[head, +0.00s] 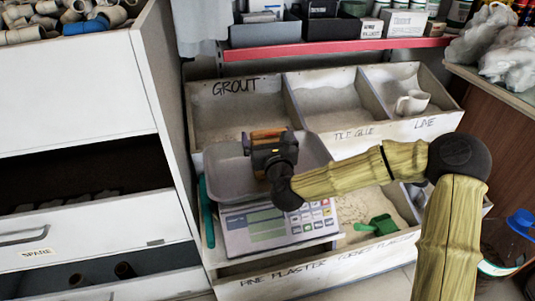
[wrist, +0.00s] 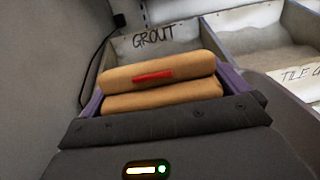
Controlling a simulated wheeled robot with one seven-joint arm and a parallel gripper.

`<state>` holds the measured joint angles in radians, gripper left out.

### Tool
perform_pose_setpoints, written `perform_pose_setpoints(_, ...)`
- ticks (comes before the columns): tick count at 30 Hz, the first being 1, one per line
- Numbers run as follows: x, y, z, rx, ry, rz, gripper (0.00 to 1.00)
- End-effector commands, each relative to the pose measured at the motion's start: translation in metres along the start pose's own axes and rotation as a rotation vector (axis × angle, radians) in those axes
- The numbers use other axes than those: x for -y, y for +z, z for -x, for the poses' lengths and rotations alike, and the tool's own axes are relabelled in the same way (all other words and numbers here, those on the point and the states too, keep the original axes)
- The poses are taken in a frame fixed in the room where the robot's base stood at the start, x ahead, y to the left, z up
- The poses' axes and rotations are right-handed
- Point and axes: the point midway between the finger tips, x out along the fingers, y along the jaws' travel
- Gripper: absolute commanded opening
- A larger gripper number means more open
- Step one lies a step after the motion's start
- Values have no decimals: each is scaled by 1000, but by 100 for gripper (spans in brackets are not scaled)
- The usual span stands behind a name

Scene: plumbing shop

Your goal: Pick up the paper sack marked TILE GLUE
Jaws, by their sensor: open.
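I cannot make out a paper sack marked TILE GLUE in either view. The words TILE GLUE are handwritten on the front of a middle bin (head: 355,133), and that lettering also shows at the right edge of the wrist view (wrist: 303,74). My gripper (head: 268,136) is above the metal scale pan, in front of the bin marked GROUT (head: 236,108). In the wrist view my gripper (wrist: 160,86) shows two tan padded fingers, one with a red strip, pointing at the GROUT bin (wrist: 155,40). It is open, and I see nothing held.
The scale (head: 272,228) stands below my gripper. A green scoop (head: 380,226) lies in a lower bin, and a pale jug (head: 412,102) stands in the LIME bin. A white drawer cabinet (head: 75,90) closes the left side. A red-edged shelf (head: 340,46) runs above the bins.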

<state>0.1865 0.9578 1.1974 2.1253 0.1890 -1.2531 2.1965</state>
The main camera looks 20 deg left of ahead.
Motion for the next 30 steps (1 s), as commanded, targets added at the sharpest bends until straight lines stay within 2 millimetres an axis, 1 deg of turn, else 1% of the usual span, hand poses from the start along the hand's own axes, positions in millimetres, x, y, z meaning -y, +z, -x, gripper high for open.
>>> perform_pose_setpoints(3, 0, 0, 0, 0, 0, 0, 100)
perform_pose_setpoints(4, 0, 0, 0, 0, 0, 0, 98)
perform_pose_setpoints(8, 0, 0, 0, 0, 0, 0, 72)
perform_pose_setpoints(9, 0, 0, 0, 0, 0, 0, 65)
perform_pose_setpoints(11, 0, 0, 0, 0, 0, 0, 53)
perform_pose_setpoints(12, 0, 0, 0, 0, 1, 0, 45)
perform_pose_setpoints(14, 0, 0, 0, 0, 1, 0, 33)
perform_pose_setpoints(15, -1, 3, 0, 6, 1, 0, 32)
perform_pose_setpoints(23, -1, 5, 0, 6, 0, 0, 32)
perform_pose_setpoints(26, 0, 13, 0, 6, 0, 0, 32)
perform_pose_setpoints(30, 0, 32, 0, 7, -1, -1, 32)
